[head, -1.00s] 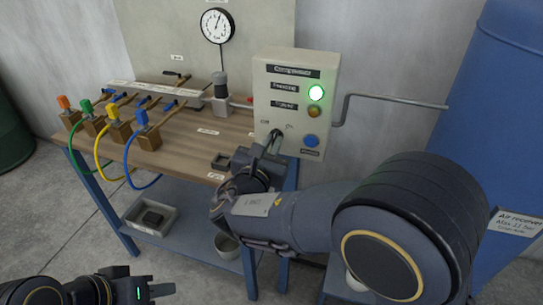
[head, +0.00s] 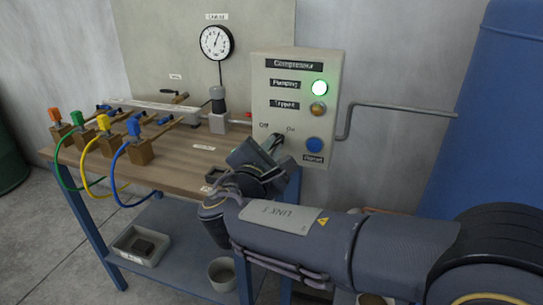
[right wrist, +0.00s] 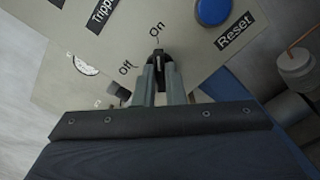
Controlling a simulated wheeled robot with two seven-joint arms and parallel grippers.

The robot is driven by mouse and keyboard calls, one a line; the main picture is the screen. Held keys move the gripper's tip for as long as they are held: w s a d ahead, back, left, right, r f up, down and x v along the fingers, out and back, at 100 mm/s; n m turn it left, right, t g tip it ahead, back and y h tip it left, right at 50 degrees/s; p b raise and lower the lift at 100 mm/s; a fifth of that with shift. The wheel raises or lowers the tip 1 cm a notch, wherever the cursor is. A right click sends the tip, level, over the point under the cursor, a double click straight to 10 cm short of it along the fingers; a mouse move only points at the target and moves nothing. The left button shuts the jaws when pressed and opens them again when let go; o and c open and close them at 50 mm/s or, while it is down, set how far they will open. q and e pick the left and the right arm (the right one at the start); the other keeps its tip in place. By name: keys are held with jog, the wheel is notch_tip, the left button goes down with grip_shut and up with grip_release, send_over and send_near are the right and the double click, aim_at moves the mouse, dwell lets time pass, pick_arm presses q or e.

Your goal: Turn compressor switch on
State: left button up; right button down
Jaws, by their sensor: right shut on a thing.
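The pale compressor box (head: 293,105) stands at the back right of the bench, its "Pumping" lamp (head: 319,88) lit green. My right gripper (head: 275,143) is at the lower part of its panel, by the "Off" and "On" labels. In the right wrist view, my right gripper (right wrist: 159,66) is shut on the dark switch knob (right wrist: 158,53). The knob's visible end lies toward the "On" label (right wrist: 157,28); "Off" (right wrist: 126,67) is to its left. The fingers hide much of the knob. My left gripper is not in view.
A blue reset button (head: 314,145) and an amber "Tripped" lamp (head: 318,109) are close to the gripper. A grey pipe (head: 400,108) runs right from the box toward the blue air receiver (head: 475,110). Valves with coloured hoses (head: 138,150) stand on the bench's left.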

jog(key=shift+f, duration=0.1)
dwell(0.4)
jog(key=c, duration=1.5)
grip_release()
jog(key=v, duration=0.8)
jog(key=shift+w, duration=0.1)
